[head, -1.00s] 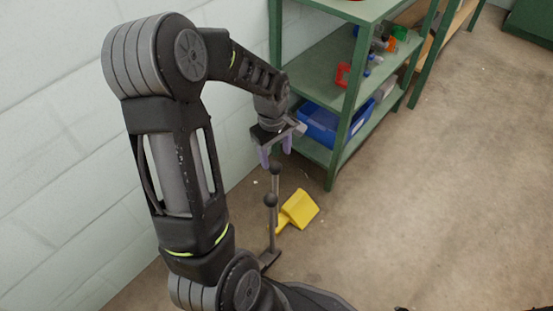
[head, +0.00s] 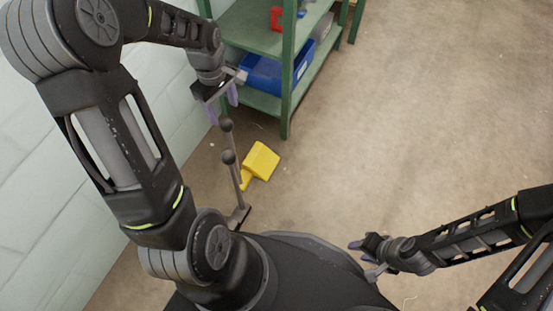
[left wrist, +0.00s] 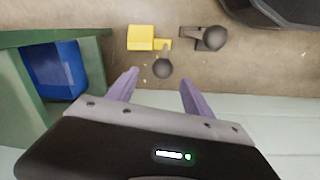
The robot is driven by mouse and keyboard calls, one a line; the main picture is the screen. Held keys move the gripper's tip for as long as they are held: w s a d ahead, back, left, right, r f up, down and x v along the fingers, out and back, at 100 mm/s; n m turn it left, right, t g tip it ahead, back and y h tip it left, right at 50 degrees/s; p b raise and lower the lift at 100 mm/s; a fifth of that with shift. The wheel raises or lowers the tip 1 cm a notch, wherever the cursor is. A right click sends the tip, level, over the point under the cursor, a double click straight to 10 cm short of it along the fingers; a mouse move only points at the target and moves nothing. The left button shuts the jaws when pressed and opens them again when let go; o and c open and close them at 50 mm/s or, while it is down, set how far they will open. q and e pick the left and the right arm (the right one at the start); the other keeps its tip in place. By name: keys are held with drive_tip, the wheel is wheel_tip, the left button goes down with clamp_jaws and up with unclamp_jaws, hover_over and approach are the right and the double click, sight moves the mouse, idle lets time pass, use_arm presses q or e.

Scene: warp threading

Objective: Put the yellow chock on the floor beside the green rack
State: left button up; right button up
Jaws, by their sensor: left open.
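The yellow chock (head: 261,161) lies on the floor just in front of the green rack (head: 287,80), close to its near post. In the left wrist view the chock (left wrist: 141,38) shows beyond my left fingertips, with the rack (left wrist: 22,90) to its left. My left gripper (head: 222,104) is open and empty, pointing down above the floor beside the rack, up and left of the chock in the head view. My right gripper (head: 366,249) is low at the right, away from the chock; its opening is too small to judge.
A blue bin (head: 262,75) sits on the rack's lower shelf. A pale wall (head: 60,220) is at left. The floor at right is clear.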

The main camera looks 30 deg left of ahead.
use_arm(q)
drive_tip(key=s+d+f+m+h, duration=0.2)
drive_tip(key=d+f+m, duration=0.3)
drive_tip(key=d+f, duration=0.5)
drive_tip(key=s+d+f+m+h, duration=0.15)
drive_tip(key=d+f+m, duration=0.25)
drive_tip(key=d+f, duration=0.55)
drive_tip(key=s+d+f+m, duration=0.2)
drive_tip(key=s+d+m, duration=0.2)
drive_tip(key=s+d, duration=0.3)
drive_tip(key=d, duration=0.4)
drive_tip(key=shift+s+m+t, duration=0.3)
drive_tip(key=shift+s+m, duration=0.1)
drive_tip(key=shift+f, duration=0.1)
